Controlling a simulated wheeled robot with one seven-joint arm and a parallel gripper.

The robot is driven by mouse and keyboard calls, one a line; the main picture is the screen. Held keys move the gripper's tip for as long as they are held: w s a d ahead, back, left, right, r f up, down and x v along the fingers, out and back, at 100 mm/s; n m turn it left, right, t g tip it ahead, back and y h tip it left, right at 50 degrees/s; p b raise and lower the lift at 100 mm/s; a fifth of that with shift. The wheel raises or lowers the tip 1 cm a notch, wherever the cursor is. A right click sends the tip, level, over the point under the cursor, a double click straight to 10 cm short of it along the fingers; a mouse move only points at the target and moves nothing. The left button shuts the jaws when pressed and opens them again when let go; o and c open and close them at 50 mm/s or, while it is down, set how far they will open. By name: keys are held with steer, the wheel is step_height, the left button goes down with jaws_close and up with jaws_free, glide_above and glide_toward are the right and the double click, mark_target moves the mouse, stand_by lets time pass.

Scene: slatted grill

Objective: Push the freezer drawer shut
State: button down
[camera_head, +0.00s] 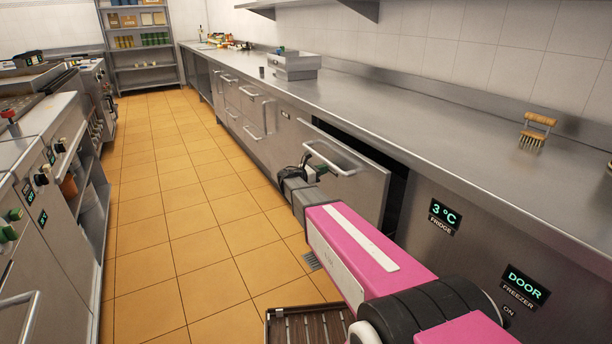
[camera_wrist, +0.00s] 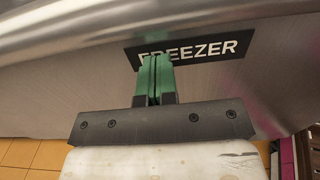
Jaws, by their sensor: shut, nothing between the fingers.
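The freezer drawer (camera_head: 355,185) is a steel front with a bar handle, standing out from the counter with a dark gap along its top and right side. In the wrist view its steel front (camera_wrist: 60,90) fills most of the picture, with a black FREEZER label (camera_wrist: 215,50). My gripper (camera_head: 306,161) is in front of the drawer, near the left end of the handle (camera_head: 332,158). In the wrist view the green fingers of my gripper (camera_wrist: 154,58) are shut and empty, covering part of the label. I cannot tell whether they touch the front.
The steel counter (camera_head: 400,115) runs along the right, with a brush (camera_head: 536,130) and a metal container (camera_head: 295,66) on it. A display reads DOOR FREEZER (camera_head: 522,287). A slatted grill (camera_head: 305,322) lies low in front. The tiled floor to the left is clear.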

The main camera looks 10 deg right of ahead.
steer(key=x, duration=1)
steer(key=shift+w+d+r, duration=0.1)
steer(key=shift+w+d, duration=0.05)
steer(key=shift+d, duration=0.05)
steer(key=v, duration=1.5)
steer(key=m+g+y, duration=0.3)
steer(key=m, duration=0.2)
glide_toward(339, 191)
steer(key=x, duration=0.4)
steer(key=shift+w, duration=0.1)
steer(key=s+a+f+m+g+y, duration=0.1)
steer(key=s+f+m+y, duration=0.3)
steer(key=s, duration=0.7)
steer(key=s+a+f+m+g+y, duration=0.2)
steer(key=s+f+m+y, duration=0.2)
steer(key=s+m+y, duration=0.5)
steer(key=shift+s+a+m+g+y, duration=0.35)
steer(key=shift+s+m, duration=1.2)
steer(key=shift+m, duration=0.65)
